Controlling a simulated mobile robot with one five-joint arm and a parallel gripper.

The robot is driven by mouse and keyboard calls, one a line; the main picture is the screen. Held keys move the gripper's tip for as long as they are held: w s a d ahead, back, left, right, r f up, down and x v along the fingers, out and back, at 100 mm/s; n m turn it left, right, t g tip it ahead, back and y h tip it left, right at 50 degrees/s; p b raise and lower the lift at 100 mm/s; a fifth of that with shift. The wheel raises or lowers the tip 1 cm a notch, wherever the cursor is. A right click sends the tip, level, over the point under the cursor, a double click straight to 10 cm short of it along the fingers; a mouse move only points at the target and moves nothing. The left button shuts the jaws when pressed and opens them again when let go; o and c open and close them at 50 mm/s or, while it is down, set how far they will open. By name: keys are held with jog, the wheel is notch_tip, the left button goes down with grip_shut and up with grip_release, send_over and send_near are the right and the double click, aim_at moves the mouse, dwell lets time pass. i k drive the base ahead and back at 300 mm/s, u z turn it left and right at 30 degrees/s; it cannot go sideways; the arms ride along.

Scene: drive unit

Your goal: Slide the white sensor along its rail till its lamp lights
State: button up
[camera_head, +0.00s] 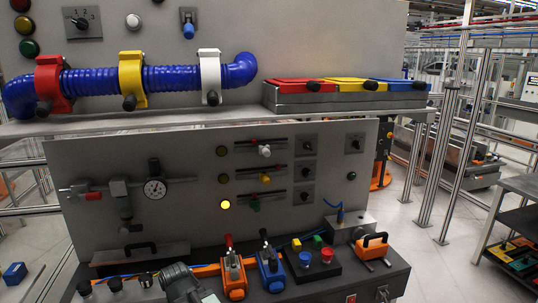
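The white sensor (264,151) sits on the top one of three short dark rails on the upright grey panel, near the middle of its rail. The round lamp (222,151) left of that rail is dark. A grey and dark rounded part (183,283) at the bottom edge looks like the end of my arm with my gripper. It is well below and left of the white sensor and apart from it. Its fingers cannot be made out, so I cannot tell whether it is open or shut.
A yellow sensor (264,179) with a dark lamp and a green sensor (254,205) with a lit yellow lamp (226,204) sit on the rails below. A shelf (200,121) overhangs the panel.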

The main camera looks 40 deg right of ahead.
aim_at(263, 149)
jog(key=z, duration=0.1)
jog(key=i, duration=0.95)
jog(key=u, duration=0.1)
